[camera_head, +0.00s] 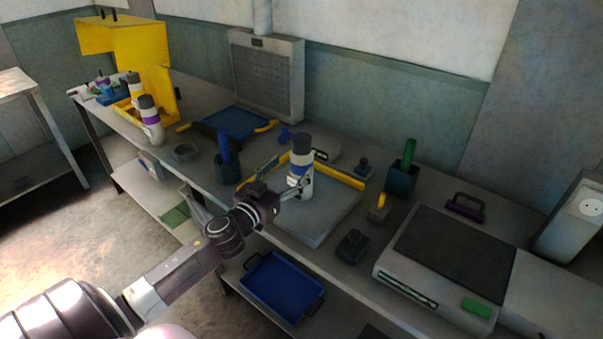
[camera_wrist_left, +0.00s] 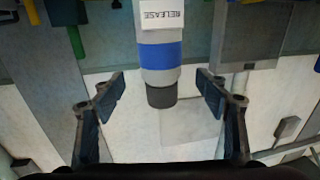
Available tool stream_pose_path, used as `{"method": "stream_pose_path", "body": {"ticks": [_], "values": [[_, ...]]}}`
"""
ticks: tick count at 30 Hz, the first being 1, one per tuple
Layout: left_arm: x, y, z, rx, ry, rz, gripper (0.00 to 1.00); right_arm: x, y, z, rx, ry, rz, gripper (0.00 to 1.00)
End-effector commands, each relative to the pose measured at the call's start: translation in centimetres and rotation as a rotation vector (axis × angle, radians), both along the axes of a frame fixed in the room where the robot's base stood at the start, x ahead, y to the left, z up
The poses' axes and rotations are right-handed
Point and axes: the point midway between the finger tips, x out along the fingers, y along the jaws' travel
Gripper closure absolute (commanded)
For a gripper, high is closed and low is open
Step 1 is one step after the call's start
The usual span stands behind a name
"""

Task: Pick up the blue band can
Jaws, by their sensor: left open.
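The blue band can (camera_head: 301,165) stands upright on a pale grey board (camera_head: 330,222) on the workbench. It has a white body, a blue band and a dark cap. My left gripper (camera_head: 297,188) is open at the near left side of the can, its fingers level with the can's lower body. In the left wrist view, which looks upside down, the can (camera_wrist_left: 160,55) shows centred between the two spread fingers (camera_wrist_left: 160,88), with a gap on each side and a "RELEASE" label. How deep it sits between them is unclear. My right gripper is out of view.
A blue tool in a dark holder (camera_head: 228,171) stands left of the can, and a green-handled one in a dark cup (camera_head: 402,176) right. Yellow-edged bars lie by the board. A purple-banded can (camera_head: 151,118) stands far left; a large flat machine (camera_head: 445,265) sits right.

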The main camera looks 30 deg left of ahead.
Motion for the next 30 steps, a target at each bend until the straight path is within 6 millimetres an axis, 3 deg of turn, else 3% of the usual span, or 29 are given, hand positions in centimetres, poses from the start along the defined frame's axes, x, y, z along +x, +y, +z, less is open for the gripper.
{"method": "stream_pose_path", "body": {"ticks": [18, 28, 30], "values": [[6.1, 0.6, -0.3, 0.000, 0.001, 0.002, 0.32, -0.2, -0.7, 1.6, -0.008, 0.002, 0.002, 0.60], [6.5, 0.7, -0.4, 0.001, 0.001, 0.001, 0.32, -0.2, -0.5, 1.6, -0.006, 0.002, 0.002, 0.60], [6.5, 0.7, -0.4, 0.001, 0.001, 0.001, 0.40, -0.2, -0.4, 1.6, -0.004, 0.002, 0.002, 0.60]]}}
